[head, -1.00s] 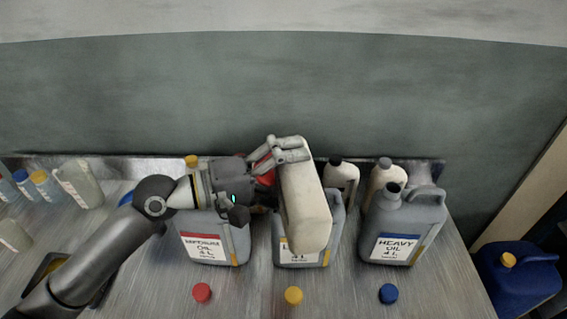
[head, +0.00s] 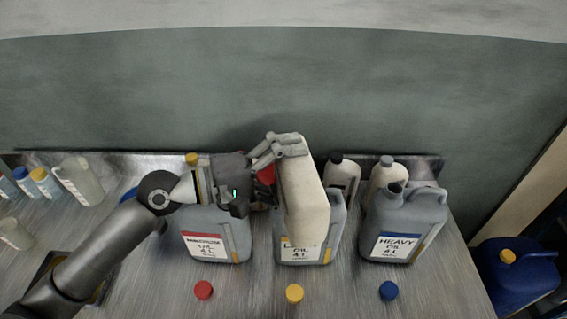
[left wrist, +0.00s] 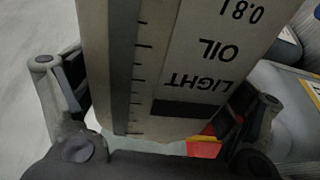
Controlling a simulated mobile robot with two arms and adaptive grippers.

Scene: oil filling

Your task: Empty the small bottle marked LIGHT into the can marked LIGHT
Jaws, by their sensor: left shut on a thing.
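My left gripper (head: 278,156) is shut on a cream small bottle (head: 303,185). In the left wrist view the bottle (left wrist: 185,65) fills the middle between both fingers; its label reads LIGHT OIL 0.8 l, upside down. In the head view the bottle is held steeply tilted above the grey middle can (head: 334,232), its lower end in front of the can's top. The can's label (head: 303,250) is partly covered by the bottle; an L, OIL and 4 L show. The bottle's mouth and the can's opening are hidden. My right gripper is not in view.
A red-labelled can (head: 228,232) stands left of the middle can, and a HEAVY can (head: 408,225) stands right. Two pale bottles stand behind. Red (head: 204,290), yellow (head: 294,293) and blue (head: 388,290) caps lie in front. A blue jerrycan (head: 515,280) is at far right.

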